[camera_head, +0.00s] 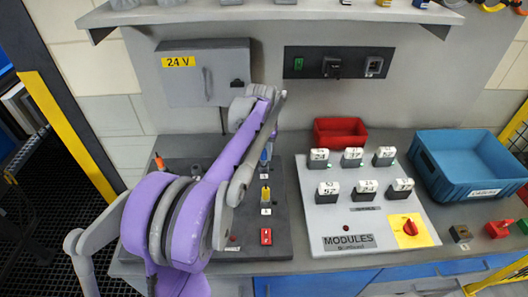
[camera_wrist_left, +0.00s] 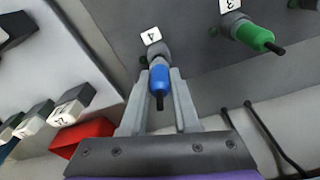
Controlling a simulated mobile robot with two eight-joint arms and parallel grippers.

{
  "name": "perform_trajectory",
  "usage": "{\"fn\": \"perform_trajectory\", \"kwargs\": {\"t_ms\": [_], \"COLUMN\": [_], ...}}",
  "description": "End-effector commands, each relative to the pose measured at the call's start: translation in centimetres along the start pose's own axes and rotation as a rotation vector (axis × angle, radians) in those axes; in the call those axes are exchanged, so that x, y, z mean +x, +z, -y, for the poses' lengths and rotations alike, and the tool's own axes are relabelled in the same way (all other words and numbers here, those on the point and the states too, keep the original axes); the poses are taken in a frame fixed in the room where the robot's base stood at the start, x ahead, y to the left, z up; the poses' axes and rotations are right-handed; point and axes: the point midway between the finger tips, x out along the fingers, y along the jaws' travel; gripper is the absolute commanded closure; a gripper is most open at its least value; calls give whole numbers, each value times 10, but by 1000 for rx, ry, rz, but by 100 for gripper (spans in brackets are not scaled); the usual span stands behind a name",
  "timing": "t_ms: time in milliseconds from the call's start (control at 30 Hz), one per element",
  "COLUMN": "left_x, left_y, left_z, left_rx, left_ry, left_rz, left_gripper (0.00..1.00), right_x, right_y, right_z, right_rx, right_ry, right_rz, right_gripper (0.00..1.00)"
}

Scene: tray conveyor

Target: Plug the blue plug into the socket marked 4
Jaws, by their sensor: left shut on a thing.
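The blue plug (camera_wrist_left: 160,78) is between the two fingers of my left gripper (camera_wrist_left: 161,72) in the left wrist view, its black cable end towards the camera. The gripper is shut on it. Right behind the plug is the grey round socket (camera_wrist_left: 157,51) beside the label 4 (camera_wrist_left: 151,36). The plug lines up with this socket; how deep it sits in it I cannot tell. In the head view a bit of blue (camera_head: 265,156) shows beside my purple left arm, which hides most of the gripper. My right gripper is not in view.
A green plug (camera_wrist_left: 254,37) sits at the socket marked 3. A yellow plug (camera_head: 265,194) stands on the dark board (camera_head: 280,245). To the right are the MODULES panel (camera_head: 325,222), a red bin (camera_head: 340,138) and a blue crate (camera_head: 450,188). A 24 V box (camera_head: 205,85) hangs behind.

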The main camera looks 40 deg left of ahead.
Motion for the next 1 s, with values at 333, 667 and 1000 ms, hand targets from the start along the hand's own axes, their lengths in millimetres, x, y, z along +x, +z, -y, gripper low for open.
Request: {"fn": "perform_trajectory", "kwargs": {"t_ms": [333,667,1000], "left_x": [10,18,21], "left_y": [1,2,2], "left_z": [0,0,0], "left_rx": [0,0,0], "left_ry": [0,0,0], "left_rz": [0,0,0], "left_gripper": [100,100,44], "right_x": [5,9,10], "right_y": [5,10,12], "right_z": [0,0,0], "right_rx": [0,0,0], "right_ry": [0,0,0], "right_rz": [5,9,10], "right_gripper": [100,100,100]}}
